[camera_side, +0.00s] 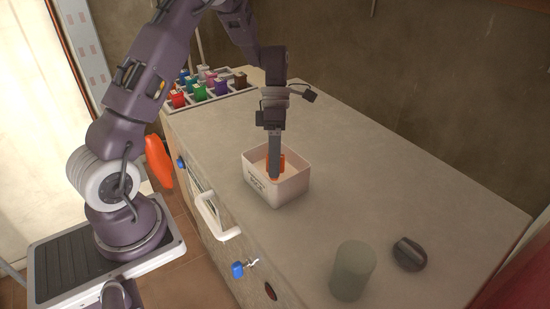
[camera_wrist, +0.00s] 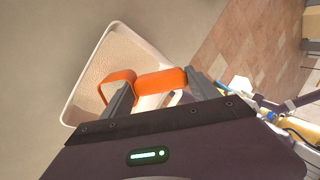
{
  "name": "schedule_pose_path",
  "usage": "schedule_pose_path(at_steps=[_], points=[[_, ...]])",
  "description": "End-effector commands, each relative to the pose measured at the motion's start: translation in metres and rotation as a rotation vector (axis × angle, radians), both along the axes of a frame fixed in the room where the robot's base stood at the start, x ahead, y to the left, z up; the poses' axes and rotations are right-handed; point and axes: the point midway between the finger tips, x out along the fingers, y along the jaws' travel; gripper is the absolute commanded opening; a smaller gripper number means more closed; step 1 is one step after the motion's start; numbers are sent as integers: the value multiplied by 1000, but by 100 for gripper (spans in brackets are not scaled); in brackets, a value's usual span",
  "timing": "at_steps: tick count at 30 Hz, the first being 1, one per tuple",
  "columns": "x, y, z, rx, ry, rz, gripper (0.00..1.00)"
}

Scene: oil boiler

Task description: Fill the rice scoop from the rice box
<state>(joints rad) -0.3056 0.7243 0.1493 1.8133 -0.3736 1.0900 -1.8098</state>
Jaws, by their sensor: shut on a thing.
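The white rice box (camera_side: 261,187) stands on the counter in the side view, with dark lettering on its front wall. It also shows in the wrist view (camera_wrist: 70,112), with a pale, grainy layer of rice (camera_wrist: 125,55) inside. My gripper (camera_side: 274,172) points straight down into the box. Its fingers are shut on an orange scoop (camera_wrist: 155,82), which sits inside the box's walls. The scoop's orange part also shows in the side view (camera_side: 282,163). Its lower part is hidden by the box wall and fingers, so I cannot tell how much rice it holds.
A rack of several coloured containers (camera_side: 206,88) stands at the back left of the counter. A grey-green cylinder (camera_side: 352,270) and a dark round lid-like thing (camera_side: 409,254) are at the front right. The counter (camera_side: 390,190) is clear between them and the box.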

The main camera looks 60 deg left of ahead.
Motion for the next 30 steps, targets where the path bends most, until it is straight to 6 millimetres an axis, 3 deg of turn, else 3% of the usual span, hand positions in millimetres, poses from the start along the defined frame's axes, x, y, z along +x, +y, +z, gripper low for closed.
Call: schedule_pose_path(at_steps=[12,30], points=[[-1,-1,3,19,-14,0,30],[-9,-13,41,186,-139,-1,30]])
